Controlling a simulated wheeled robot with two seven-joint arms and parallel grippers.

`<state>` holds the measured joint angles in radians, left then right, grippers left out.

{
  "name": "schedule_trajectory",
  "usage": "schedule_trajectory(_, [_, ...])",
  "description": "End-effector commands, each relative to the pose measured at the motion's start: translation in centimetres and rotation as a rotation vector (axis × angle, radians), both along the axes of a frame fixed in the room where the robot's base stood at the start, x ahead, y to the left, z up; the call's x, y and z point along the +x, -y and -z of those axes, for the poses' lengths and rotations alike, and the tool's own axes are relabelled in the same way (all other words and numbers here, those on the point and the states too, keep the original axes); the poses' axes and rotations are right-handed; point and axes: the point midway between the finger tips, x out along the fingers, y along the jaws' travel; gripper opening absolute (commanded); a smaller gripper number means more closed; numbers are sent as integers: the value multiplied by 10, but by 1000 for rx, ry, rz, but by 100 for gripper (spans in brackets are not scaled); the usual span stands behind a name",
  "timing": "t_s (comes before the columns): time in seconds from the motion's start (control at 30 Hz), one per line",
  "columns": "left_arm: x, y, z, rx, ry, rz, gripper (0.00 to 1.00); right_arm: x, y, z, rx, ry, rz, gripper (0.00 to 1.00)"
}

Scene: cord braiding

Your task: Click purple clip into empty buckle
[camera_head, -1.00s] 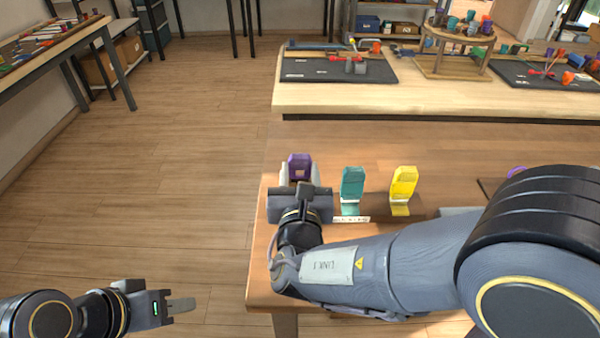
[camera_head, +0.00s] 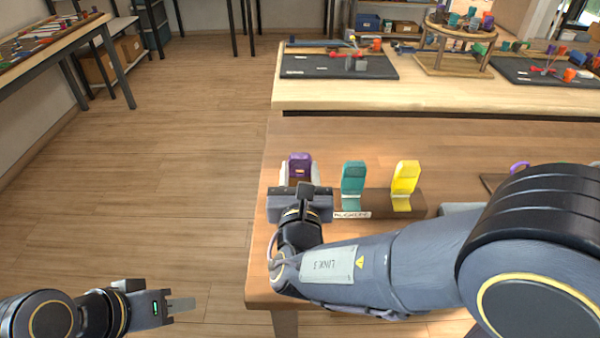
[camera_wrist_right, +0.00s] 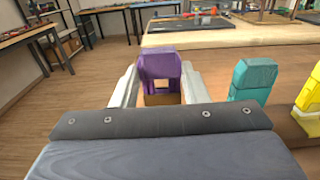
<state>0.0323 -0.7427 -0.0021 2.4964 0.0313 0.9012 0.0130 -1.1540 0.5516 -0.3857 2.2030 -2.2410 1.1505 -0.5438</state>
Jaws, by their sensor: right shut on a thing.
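The purple clip (camera_head: 300,163) stands upright between the fingers of my right gripper (camera_head: 299,172), which is shut on it at the left end of the buckle row. In the right wrist view the purple clip (camera_wrist_right: 161,68) shows between the two pale fingers (camera_wrist_right: 160,85). The buckle under it is hidden by my gripper, so I cannot tell whether the clip is seated. A teal clip (camera_head: 353,178) and a yellow clip (camera_head: 405,177) stand upright to the right on a brown holder (camera_head: 378,202). My left gripper (camera_head: 182,305) is at the lower left, empty, over the floor.
A white label (camera_head: 352,215) is on the holder's front. A purple ring-like thing (camera_head: 519,168) lies partly behind my right arm. A second table (camera_head: 430,97) behind carries dark mats and a round wooden stand (camera_head: 455,45). Table left of the holder is narrow.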

Motion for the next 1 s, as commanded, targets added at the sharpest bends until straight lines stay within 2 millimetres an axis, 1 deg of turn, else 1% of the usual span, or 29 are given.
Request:
schedule_trajectory(0.03, [0,0,2,0,0,0,36,0,0,4,-2,-6,-1,15])
schedule_trajectory(0.1, [0,0,4,0,0,0,36,0,0,6,-2,-7,-1,15])
schedule_trajectory(1.0, [0,0,20,0,0,0,36,0,0,24,-3,-10,-1,15])
